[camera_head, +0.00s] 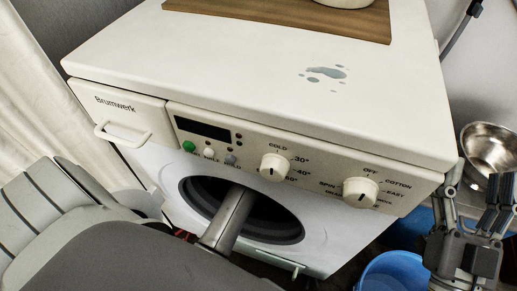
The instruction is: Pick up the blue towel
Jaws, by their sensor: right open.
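A flat blue patch (408,232) shows low at the right, between the washing machine and my right gripper. I cannot tell whether it is the blue towel. My right gripper (480,178) is at the right edge, its fingers pointing up and spread apart, with nothing between them. It is beside the machine's front right corner, in front of a metal bowl (490,146), and covers part of the blue area. My left gripper is not in view.
A white washing machine (250,70) with knobs and a round dark door opening fills the middle. A wooden board (290,14) and a small puddle (327,73) are on its top. A blue bucket (392,272) stands low at the right. A pale curtain (35,90) hangs at the left.

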